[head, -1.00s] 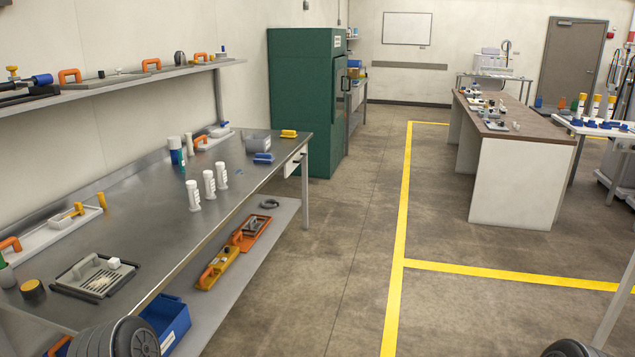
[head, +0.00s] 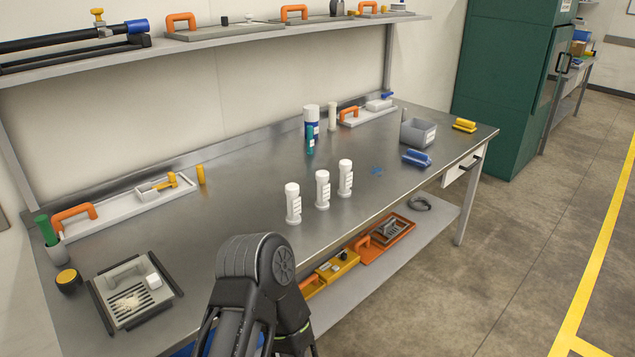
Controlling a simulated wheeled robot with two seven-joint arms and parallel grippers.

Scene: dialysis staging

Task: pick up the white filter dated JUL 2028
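Three white filters stand upright in a slanting row on the steel bench: a left one (head: 293,203), a middle one (head: 322,189) and a right one (head: 345,178). Each has a label with print too small to read, so I cannot tell which is dated JUL 2028. A dark arm link of mine (head: 257,285) rises at the bottom centre, in front of the bench and nearer than the filters. Neither of my grippers shows in the head view.
A blue and white bottle (head: 311,121) and a teal tube (head: 310,140) stand behind the filters. A grey bin (head: 418,132) and blue block (head: 416,158) lie to the right. A grated tray (head: 132,292) is at left. Bench around the filters is clear.

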